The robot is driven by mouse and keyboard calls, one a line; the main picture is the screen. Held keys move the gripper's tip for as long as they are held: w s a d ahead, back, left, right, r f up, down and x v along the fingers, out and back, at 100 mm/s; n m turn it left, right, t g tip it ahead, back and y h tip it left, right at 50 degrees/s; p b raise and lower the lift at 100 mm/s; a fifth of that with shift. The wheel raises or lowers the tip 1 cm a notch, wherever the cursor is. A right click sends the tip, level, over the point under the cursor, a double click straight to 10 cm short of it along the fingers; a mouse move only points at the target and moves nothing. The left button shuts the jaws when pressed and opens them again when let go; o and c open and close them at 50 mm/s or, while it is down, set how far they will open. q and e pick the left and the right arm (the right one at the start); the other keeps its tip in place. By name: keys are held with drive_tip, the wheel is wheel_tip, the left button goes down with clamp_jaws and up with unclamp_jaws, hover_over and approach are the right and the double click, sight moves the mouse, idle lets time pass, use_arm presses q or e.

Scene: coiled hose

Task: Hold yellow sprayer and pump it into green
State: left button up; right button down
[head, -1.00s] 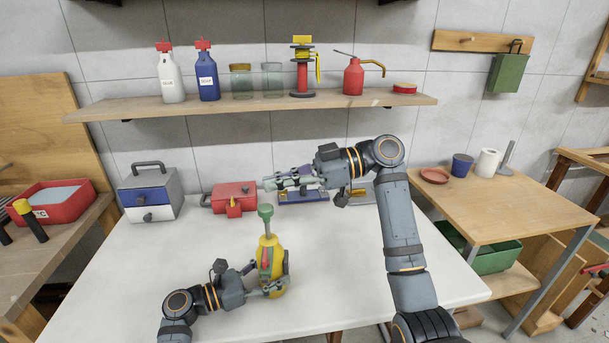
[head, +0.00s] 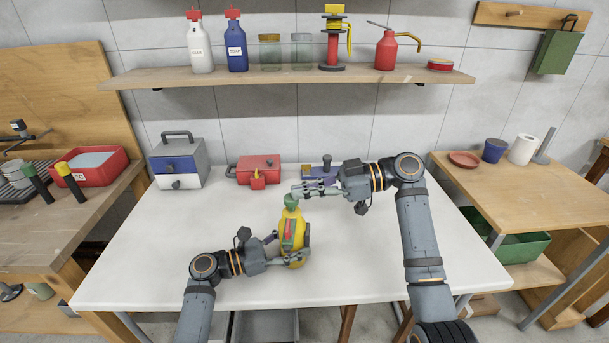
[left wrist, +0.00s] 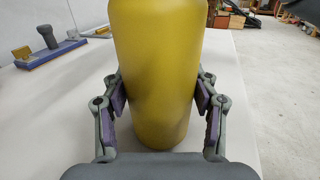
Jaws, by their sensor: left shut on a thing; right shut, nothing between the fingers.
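The yellow sprayer (head: 297,222) stands upright on the white table. It has a red and green strip on its front and a green pump knob (head: 290,200) on top. The knob sits low, close to the bottle's top, with little or no rod showing. My left gripper (head: 290,251) is shut around the lower body of the sprayer; the left wrist view shows the yellow body (left wrist: 157,75) between both finger pads. My right gripper (head: 299,192) is shut and empty, its fingertips at the top of the knob, seemingly touching it.
Behind on the table are a drawer box (head: 180,163), a red box (head: 254,170) and a blue tool (head: 322,173). A wall shelf (head: 300,82) with bottles and jars hangs above. The table's right part is clear.

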drive_tip(key=shift+f, duration=0.5)
drive_tip(key=d+r, duration=0.6)
drive_tip(key=d, duration=0.4)
drive_tip(key=shift+r, duration=0.3)
drive_tip(key=shift+s, duration=0.1)
